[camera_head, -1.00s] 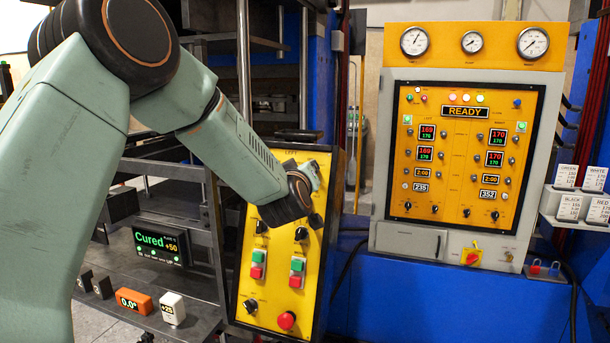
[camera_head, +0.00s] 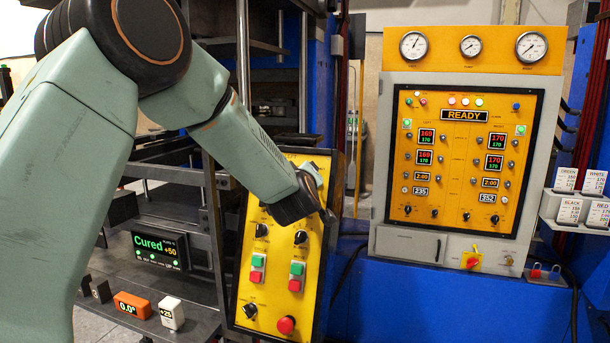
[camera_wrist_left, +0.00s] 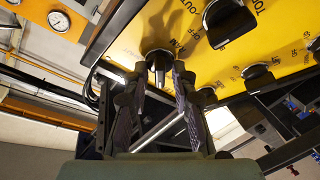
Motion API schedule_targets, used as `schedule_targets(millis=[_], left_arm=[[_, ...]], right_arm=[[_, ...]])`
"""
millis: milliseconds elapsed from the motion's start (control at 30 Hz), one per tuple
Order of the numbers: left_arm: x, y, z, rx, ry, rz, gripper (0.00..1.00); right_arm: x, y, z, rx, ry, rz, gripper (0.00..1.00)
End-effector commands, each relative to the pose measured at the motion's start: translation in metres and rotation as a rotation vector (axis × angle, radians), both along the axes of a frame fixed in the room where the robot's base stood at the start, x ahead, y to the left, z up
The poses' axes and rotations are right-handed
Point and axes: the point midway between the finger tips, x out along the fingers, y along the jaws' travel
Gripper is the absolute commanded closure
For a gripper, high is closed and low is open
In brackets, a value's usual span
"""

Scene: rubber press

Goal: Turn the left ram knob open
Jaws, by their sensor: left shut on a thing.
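The yellow control panel (camera_head: 275,275) stands tilted at the centre of the head view. My left arm reaches across its upper part, with the left gripper (camera_head: 328,214) at the panel's right side. In the left wrist view, the gripper's two dark fingers (camera_wrist_left: 161,80) are shut around a dark ram knob (camera_wrist_left: 157,57), with the word RAM printed beside it. This knob is hidden behind my arm in the head view. A second black knob (camera_wrist_left: 228,20) and a third (camera_wrist_left: 258,77) show to its right, apart from the fingers. My right gripper is not in view.
Below my gripper are more black knobs (camera_head: 301,237), green and red buttons (camera_head: 295,277) and a red round button (camera_head: 286,325). The READY cabinet (camera_head: 385,205) stands to the right. A "Cured" display (camera_head: 158,249) is at the left.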

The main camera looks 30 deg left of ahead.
Motion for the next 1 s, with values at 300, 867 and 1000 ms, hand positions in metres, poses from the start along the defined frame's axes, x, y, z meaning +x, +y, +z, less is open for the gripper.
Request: schedule_targets(millis=[300,867,1000], left_arm=[[0.000,0.000,0.000,0.000,-0.001,0.001,0.67],[-0.060,-0.032,0.008,0.002,-0.001,-0.001,0.67],[-0.081,-0.043,0.011,0.003,-0.002,-0.002,0.67]], right_arm=[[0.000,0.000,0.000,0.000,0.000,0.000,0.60],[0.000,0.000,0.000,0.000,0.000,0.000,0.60],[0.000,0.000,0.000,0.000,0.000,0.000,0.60]])
